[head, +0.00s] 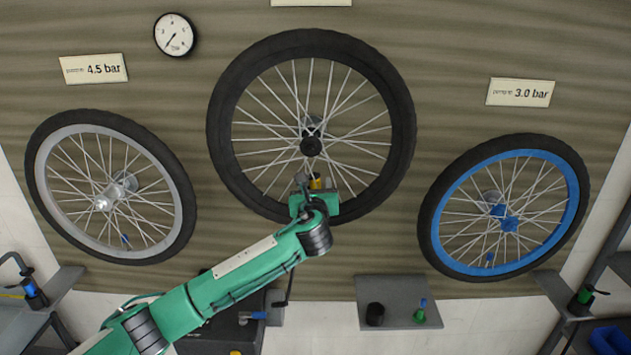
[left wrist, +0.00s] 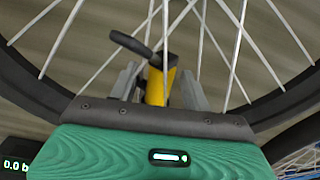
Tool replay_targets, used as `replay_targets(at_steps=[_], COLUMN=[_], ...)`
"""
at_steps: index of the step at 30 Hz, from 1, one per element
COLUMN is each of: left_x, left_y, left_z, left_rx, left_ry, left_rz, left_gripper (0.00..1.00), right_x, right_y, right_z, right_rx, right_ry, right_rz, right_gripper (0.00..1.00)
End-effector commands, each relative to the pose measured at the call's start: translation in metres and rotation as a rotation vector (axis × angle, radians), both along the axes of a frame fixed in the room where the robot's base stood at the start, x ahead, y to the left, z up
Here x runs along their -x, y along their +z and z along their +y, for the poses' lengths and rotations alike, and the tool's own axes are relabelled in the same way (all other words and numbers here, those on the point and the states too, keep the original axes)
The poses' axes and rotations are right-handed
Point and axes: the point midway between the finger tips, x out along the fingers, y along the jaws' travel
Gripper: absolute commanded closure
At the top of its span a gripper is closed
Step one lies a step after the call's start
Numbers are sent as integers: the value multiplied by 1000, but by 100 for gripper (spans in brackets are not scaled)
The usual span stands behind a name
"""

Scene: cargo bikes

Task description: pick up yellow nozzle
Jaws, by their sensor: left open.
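The yellow nozzle (left wrist: 156,84) with a black end is at the middle wheel (head: 313,120), low inside its black rim among the spokes. In the head view the nozzle (head: 315,182) is small and partly hidden by my left gripper (head: 313,183). In the left wrist view my left gripper (left wrist: 160,85) is open, with its two grey fingers on either side of the nozzle. I cannot tell whether they touch it. My right gripper is not in view.
A grey-rimmed wheel (head: 110,188) is at the left and a blue-rimmed wheel (head: 504,208) at the right. A round gauge (head: 175,35) is on the wall. A grey shelf (head: 403,301) with small items is below the middle wheel.

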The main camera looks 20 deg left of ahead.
Motion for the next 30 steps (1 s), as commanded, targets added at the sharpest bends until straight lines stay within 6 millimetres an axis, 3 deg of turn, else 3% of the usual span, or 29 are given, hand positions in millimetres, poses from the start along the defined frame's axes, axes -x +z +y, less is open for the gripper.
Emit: replay_targets(at_steps=[10,17,30], left_x=[-7,-7,-7], left_y=[-1,-1,7], left_z=[2,2,2], left_rx=[1,1,1], left_ry=[-1,-1,-1], left_rz=[0,0,-3], left_gripper=[52,97,97], right_x=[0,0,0], right_y=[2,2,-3], right_z=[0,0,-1], right_rx=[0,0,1], right_ry=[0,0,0], right_rz=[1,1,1], right_gripper=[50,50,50])
